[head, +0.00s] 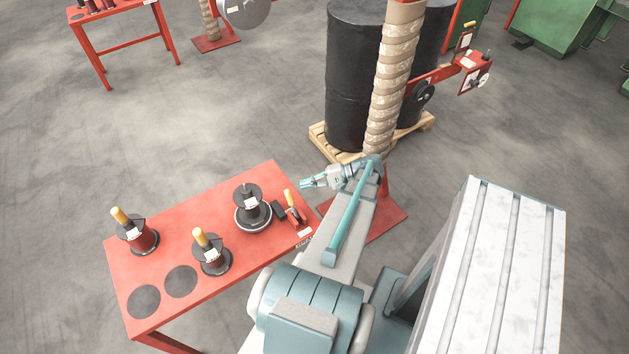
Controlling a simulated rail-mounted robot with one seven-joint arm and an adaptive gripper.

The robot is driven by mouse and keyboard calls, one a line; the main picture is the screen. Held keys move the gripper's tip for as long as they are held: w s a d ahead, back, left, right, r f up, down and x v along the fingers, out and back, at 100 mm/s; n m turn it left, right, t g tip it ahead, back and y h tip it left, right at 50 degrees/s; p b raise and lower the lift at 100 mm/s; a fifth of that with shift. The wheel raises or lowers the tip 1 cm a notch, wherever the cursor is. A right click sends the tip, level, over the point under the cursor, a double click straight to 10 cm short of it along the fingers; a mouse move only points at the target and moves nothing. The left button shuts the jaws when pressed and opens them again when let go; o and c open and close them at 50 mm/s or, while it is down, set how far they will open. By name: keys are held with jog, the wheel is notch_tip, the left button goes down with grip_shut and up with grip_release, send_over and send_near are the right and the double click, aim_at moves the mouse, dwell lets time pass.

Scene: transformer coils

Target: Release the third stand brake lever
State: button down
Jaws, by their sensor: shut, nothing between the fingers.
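My gripper (307,184) is shut and empty, above the right end of the red table and left of the wrapped column. The nearest stand is a red base (385,222) with a tall column (393,90) wrapped in tan strip. A red arm (435,76) reaches right from behind this column, with a dark wheel (424,92) and a small red unit (474,80) at its end. A yellow-tipped part (469,26) shows above the arm; I cannot tell whether it is a brake lever. Another wrapped stand (210,22) is at the back, cut off by the frame. Neither is visibly marked as third.
A red table (222,280) holds several dark spools, some with yellow handles, and a small red tool (294,212). Black drums (350,90) stand on a wooden pallet (335,148) behind the column. A pale slatted surface (490,270) is at right. Open floor lies at back left.

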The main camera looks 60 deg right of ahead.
aim_at(292, 204)
jog(key=p+x, duration=0.1)
jog(key=x, duration=0.4)
jog(key=shift+w+a+r, duration=0.1)
jog(key=shift+w+a, duration=0.05)
jog(key=shift+s+a+r+p, duration=0.65)
jog(key=shift+s+a, duration=0.2)
jog(key=shift+a, duration=0.15)
jog(key=shift+s+a+r, duration=0.15)
jog(key=shift+s+a, duration=0.1)
jog(key=shift+s, duration=0.1)
